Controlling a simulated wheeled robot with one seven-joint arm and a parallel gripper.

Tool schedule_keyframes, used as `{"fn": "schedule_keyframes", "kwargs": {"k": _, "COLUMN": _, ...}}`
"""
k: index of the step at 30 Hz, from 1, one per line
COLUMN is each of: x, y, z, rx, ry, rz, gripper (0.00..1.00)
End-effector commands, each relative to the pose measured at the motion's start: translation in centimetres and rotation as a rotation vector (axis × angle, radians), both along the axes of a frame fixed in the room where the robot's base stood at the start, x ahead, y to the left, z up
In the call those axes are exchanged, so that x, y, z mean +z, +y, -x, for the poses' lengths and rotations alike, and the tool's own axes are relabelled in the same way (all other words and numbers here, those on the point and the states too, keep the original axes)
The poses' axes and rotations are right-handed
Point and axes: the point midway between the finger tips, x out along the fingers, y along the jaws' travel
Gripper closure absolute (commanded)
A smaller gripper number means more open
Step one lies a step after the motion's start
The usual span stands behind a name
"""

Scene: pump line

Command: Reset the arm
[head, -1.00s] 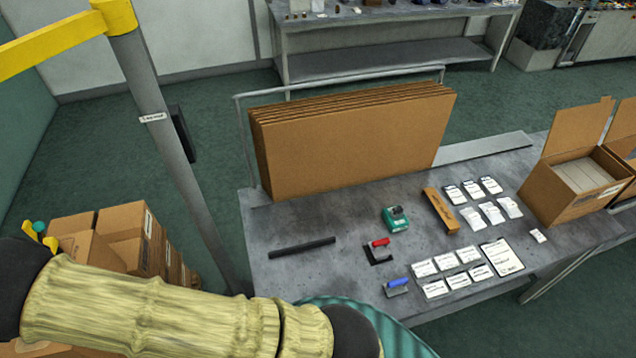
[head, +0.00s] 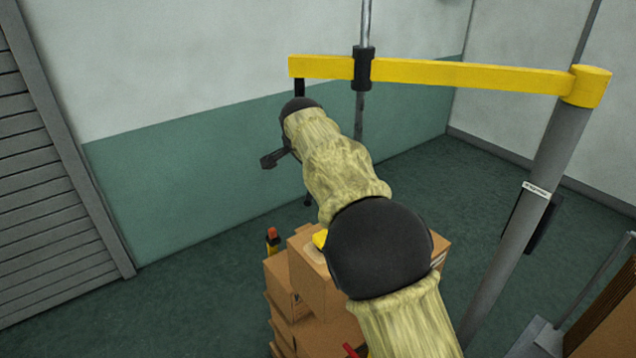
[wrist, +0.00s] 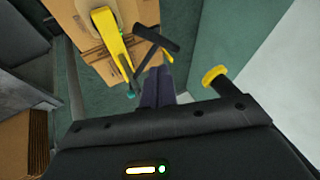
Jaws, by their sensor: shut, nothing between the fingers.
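My arm, in a pale yellow ribbed sleeve with black joints, reaches up and away across the middle of the head view. My gripper (head: 272,160) is at its far end, seen small and dark in front of the green lower wall. In the wrist view, the dark fingers (wrist: 157,88) are together with nothing visible between them. They are over the area of the cardboard boxes (head: 318,290), apparently above them. A yellow tool-like object (wrist: 108,28) is on a box in the wrist view, and its yellow edge shows beside my arm in the head view (head: 320,239).
A grey post (head: 530,215) with a yellow barrier arm (head: 465,77) stands right of and behind my arm. A slatted grey shutter (head: 45,225) is at the left. A red-topped object (head: 273,238) stands by the boxes. Green floor at left is clear.

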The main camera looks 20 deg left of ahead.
Motion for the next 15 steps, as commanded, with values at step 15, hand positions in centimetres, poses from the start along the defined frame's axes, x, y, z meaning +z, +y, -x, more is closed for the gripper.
{"fn": "schedule_keyframes", "kwargs": {"k": 15, "x": 0.65, "y": 0.29, "z": 0.51, "rx": 0.002, "ry": 0.000, "rz": 0.000, "gripper": 1.00}}
